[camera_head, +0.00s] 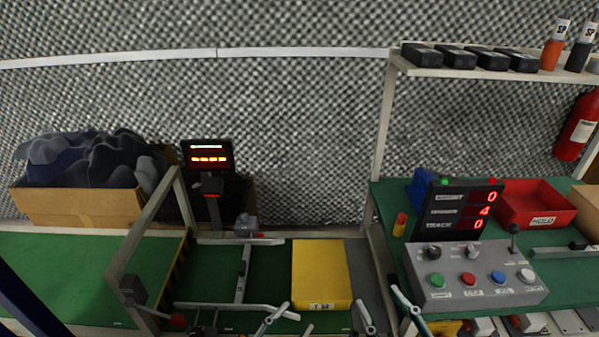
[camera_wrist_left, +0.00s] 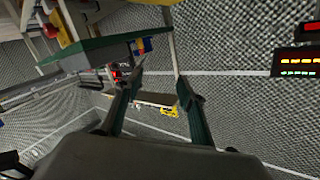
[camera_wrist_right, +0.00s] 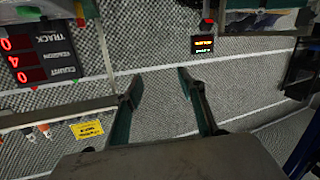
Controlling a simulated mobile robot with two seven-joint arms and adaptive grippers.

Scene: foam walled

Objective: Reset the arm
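My left gripper (camera_head: 289,322) shows at the bottom middle of the head view, in front of the yellow box. In the left wrist view (camera_wrist_left: 158,76) its two fingers are apart with nothing between them. My right gripper (camera_head: 386,303) is at the bottom of the head view, right of the yellow box and left of the button panel. In the right wrist view (camera_wrist_right: 159,74) its fingers are spread and empty. Most of both arms lies outside the head view.
A yellow box (camera_head: 321,274) lies on the green work surface. A grey button panel (camera_head: 473,277) and a counter display (camera_head: 457,210) stand on the right bench, with a red bin (camera_head: 536,204) behind. A cardboard box (camera_head: 78,206) of dark cloth stands at left.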

